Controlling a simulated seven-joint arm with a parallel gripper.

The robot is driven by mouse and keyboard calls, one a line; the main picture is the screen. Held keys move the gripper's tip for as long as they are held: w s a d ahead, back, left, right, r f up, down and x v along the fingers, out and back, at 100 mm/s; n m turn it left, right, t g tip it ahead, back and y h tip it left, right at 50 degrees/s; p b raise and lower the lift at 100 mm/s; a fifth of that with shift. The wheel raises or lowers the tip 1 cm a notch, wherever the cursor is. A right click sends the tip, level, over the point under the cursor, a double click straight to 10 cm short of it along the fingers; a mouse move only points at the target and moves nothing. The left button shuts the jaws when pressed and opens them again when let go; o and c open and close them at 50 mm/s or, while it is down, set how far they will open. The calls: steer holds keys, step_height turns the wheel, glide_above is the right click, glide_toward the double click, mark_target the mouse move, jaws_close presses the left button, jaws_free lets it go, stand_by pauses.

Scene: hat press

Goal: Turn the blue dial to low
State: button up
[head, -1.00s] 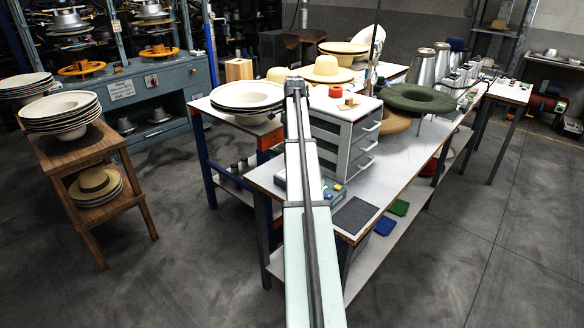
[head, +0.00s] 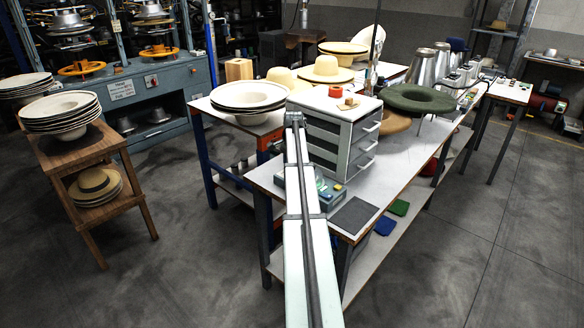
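No dial can be made out clearly. A small grey-green box (head: 308,188) with blue and yellow parts lies on the white-topped table in front of the drawer unit, partly behind my arm. It is too small to tell whether any blue part of it is a dial, or any setting. My arm reaches up from the bottom of the head view to a grey joint in front of the drawer unit's left side. My gripper and its fingers do not show.
The grey drawer unit (head: 343,139), a dark mat (head: 354,215) and a green hat (head: 420,99) are on the white-topped table (head: 398,170). White hats (head: 249,95) are stacked on its left. A wooden stand (head: 92,147) is further left. Open floor lies at the right.

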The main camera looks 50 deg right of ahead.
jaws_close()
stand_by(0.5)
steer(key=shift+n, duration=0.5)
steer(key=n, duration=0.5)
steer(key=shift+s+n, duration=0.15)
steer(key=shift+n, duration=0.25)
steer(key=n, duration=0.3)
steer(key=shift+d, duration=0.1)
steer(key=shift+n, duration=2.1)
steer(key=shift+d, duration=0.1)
